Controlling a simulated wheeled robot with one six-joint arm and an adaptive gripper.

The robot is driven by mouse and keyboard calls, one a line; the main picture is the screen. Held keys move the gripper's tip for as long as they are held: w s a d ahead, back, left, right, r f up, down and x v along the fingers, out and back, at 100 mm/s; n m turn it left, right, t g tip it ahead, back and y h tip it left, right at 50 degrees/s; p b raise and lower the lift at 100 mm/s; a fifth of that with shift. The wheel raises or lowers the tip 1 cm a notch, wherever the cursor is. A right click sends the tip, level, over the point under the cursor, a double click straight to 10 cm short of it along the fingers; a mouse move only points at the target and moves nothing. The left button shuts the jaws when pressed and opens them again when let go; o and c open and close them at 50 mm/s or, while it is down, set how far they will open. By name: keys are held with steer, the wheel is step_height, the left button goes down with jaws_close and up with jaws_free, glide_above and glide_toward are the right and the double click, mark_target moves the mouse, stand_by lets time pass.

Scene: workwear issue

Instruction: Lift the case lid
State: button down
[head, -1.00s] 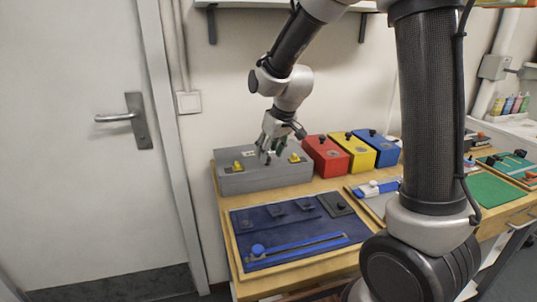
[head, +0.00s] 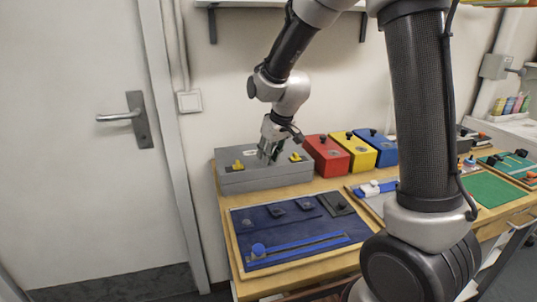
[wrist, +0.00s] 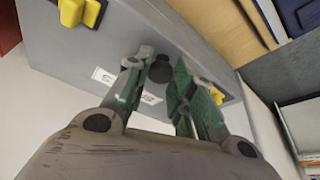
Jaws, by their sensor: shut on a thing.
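The grey case (head: 262,178) stands at the back left of the bench with its lid down. Two yellow latches, the left one (head: 238,166) and the right one (head: 295,157), sit on it. My gripper (head: 267,157) points down at the lid between the latches. In the wrist view a dark round knob (wrist: 160,69) on the case shows between my green-padded fingertips, which are shut on it. The fingers partly hide a white label (wrist: 103,75).
Red (head: 326,155), yellow (head: 355,151) and blue (head: 378,147) boxes stand close to the right of the case. A dark blue mat (head: 290,238) with parts lies in front. The wall is close behind; a shelf (head: 250,4) hangs above.

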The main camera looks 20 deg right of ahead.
steer(key=shift+w+r, duration=0.25)
steer(key=shift+r, duration=0.2)
steer(key=w+r+g, duration=0.7)
steer(key=w+r, duration=0.2)
steer(key=w, duration=0.3)
steer(key=shift+r+m, duration=0.15)
steer(key=shift+m, duration=0.15)
steer(key=shift+w, duration=0.1)
steer(key=c, duration=1.6)
jaws_free()
steer(key=o, duration=0.3)
steer(key=shift+w, duration=0.1)
steer(key=shift+o, duration=0.5)
